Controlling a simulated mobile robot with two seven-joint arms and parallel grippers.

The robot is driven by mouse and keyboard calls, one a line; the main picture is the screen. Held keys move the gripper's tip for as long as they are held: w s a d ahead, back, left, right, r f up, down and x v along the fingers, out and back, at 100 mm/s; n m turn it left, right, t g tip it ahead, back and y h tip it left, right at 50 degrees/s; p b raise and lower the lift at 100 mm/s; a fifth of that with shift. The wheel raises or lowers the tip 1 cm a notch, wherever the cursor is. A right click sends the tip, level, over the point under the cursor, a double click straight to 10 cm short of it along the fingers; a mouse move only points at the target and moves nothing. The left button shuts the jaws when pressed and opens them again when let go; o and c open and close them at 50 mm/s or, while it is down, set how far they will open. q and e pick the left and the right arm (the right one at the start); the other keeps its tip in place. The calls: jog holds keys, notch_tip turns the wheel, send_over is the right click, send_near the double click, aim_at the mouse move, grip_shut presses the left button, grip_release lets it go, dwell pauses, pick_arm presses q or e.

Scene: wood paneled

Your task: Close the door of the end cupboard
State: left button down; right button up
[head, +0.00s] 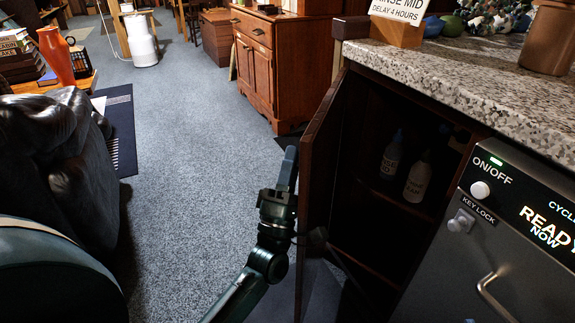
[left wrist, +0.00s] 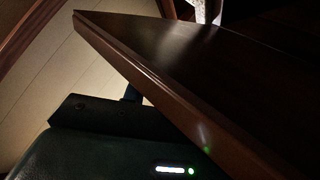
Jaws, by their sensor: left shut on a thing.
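The end cupboard (head: 375,225) sits under the granite counter, and its dark interior shows. Its wooden door (head: 317,165) stands open, swung out toward the aisle. My left gripper (head: 288,172) is at the door on its aisle side, reaching up from the bottom of the head view. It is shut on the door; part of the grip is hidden. In the left wrist view, the door's edge (left wrist: 150,85) runs diagonally across, close in front of my left gripper (left wrist: 132,96). My right gripper is not in view.
Bottles (head: 418,178) stand on a shelf inside the cupboard. A dishwasher (head: 500,245) adjoins it on the right. A dark leather chair (head: 60,165) is at the left. Grey carpet (head: 195,150) lies clear between chair and door. A wooden cabinet (head: 262,70) stands beyond.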

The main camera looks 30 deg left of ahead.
pick_arm(q)
jog(key=shift+d, duration=0.25)
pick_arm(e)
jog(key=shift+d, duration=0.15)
pick_arm(q)
jog(key=c, duration=1.1)
grip_release()
